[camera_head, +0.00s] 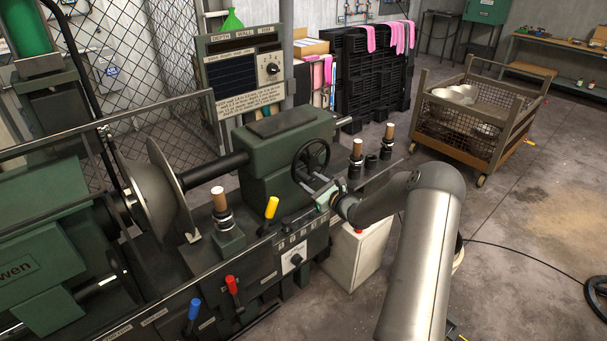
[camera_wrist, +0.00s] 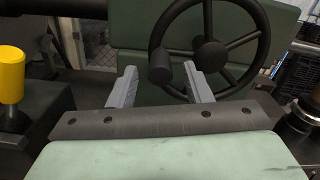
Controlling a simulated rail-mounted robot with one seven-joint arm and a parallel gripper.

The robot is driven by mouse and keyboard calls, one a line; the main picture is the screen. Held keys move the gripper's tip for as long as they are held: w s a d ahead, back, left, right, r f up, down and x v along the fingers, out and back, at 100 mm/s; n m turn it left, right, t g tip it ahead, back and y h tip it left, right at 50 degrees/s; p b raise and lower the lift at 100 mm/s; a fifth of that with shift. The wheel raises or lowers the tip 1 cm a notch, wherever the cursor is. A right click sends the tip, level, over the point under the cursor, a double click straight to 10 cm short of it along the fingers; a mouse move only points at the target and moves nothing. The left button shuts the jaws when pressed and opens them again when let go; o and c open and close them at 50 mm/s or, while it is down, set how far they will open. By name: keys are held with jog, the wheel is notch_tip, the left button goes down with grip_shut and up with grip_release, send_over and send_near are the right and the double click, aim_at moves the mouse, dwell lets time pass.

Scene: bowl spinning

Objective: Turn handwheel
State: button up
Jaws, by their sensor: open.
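The handwheel (camera_head: 311,159) is a dark spoked wheel on the front of the green tailstock housing (camera_head: 262,150). In the wrist view the handwheel (camera_wrist: 210,53) fills the upper right, and its short cylindrical handle knob (camera_wrist: 160,66) points toward the camera at the lower left of the rim. My gripper (camera_head: 312,187) is in front of the wheel's lower part. In the wrist view my gripper (camera_wrist: 159,70) is open, one finger left of the knob and one right of it. The right fingertip overlaps the wheel rim in the picture; I cannot tell whether anything touches.
A yellow-handled lever (camera_head: 271,208) stands left of my gripper, also in the wrist view (camera_wrist: 11,75). Wooden-handled tools (camera_head: 357,150) stand to the right. A metal bowl form (camera_head: 150,190) is on the lathe's left. A mesh cart (camera_head: 470,125) stands behind on open floor.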

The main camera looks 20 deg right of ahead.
aim_at(296, 172)
jog(key=shift+p+x, duration=0.35)
jog(key=shift+x, duration=2)
grip_shut()
